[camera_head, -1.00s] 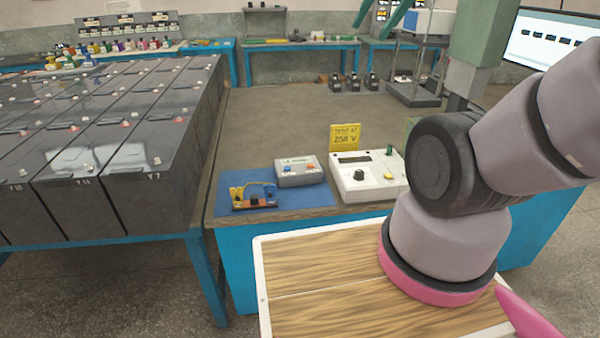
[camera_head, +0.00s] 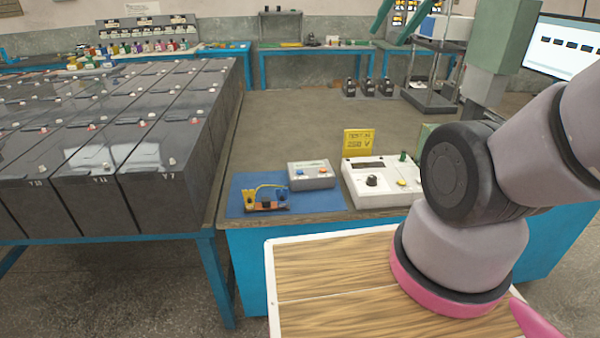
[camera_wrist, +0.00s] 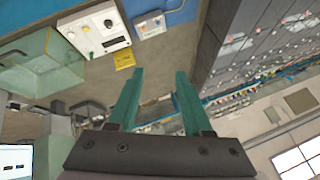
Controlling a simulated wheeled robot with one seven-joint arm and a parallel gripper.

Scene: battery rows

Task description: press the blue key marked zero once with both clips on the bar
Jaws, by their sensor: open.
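A small grey meter box (camera_head: 311,177) stands on the blue mat (camera_head: 238,183) near the bench's front edge. A blue key (camera_head: 299,172) and an orange-red one are on its face; the marking is too small to read. Left of it is a small bar stand (camera_head: 265,206) with blue and yellow clips and a yellow lead. I cannot tell whether both clips grip the bar. The grey box also shows at the top of the wrist view (camera_wrist: 149,27). My gripper (camera_wrist: 160,72) is open and empty, well apart from the box.
A white tester (camera_head: 378,186) with knobs stands right of the grey box, a yellow sign (camera_head: 359,142) behind it. Large dark batteries (camera_head: 150,190) fill the left table. A glass-sided case (camera_wrist: 48,62) shows in the wrist view. The bench's middle is clear.

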